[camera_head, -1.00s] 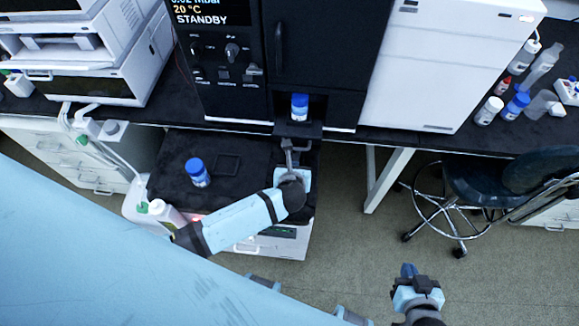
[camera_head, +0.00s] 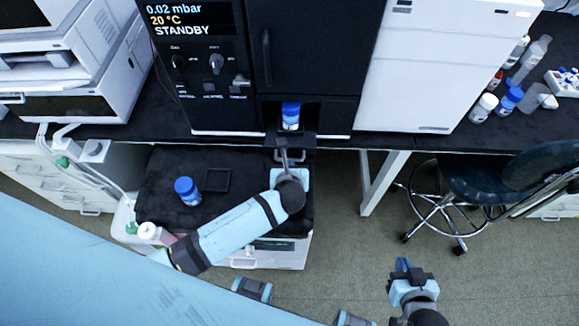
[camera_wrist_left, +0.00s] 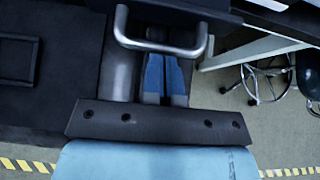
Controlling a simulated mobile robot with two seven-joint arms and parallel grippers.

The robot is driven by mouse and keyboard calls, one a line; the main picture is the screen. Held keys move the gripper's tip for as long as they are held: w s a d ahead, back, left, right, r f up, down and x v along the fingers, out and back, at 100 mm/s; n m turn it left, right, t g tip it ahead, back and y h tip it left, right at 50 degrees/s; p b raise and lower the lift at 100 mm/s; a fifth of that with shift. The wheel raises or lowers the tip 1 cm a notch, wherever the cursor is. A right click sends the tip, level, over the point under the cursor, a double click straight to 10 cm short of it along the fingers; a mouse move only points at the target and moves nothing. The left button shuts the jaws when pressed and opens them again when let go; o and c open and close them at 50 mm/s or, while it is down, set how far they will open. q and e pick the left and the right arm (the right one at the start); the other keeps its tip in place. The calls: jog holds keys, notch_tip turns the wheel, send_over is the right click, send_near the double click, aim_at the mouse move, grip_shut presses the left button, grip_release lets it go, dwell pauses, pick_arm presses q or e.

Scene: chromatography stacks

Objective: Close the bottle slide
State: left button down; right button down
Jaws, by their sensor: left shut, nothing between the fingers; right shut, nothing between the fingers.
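The bottle slide (camera_head: 303,142) is a dark shelf sticking out of the opening low in the black instrument. A blue-capped bottle (camera_head: 290,120) stands upright at its inner end, partly inside the opening. A bar handle (camera_wrist_left: 160,47) is at the slide's front in the left wrist view. My left gripper (camera_head: 284,150) is at the slide's front; in the left wrist view its blue fingers (camera_wrist_left: 165,75) are shut, with their tips close to the handle. I cannot tell whether they touch it. My right gripper (camera_head: 403,265) is shut and empty over the floor at lower right.
The instrument (camera_head: 320,60) has a display and knobs. Another blue-capped bottle (camera_head: 187,190) stands on the black-topped cabinet (camera_head: 160,165) near a square recess. Several bottles stand on the bench at right. A chair (camera_head: 500,185) is at right, with open floor before it.

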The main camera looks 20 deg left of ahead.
aim_at(290, 146)
pick_arm(q)
jog(key=w+p, duration=0.1)
jog(key=w, duration=0.1)
jog(key=w+a+p, duration=0.1)
jog(key=w, duration=0.2)
jog(key=w+a+p, duration=0.1)
jog(key=w, duration=0.1)
jog(key=shift+w+a+r, duration=0.1)
jog(key=shift+w+a, duration=0.05)
jog(key=shift+w, duration=0.05)
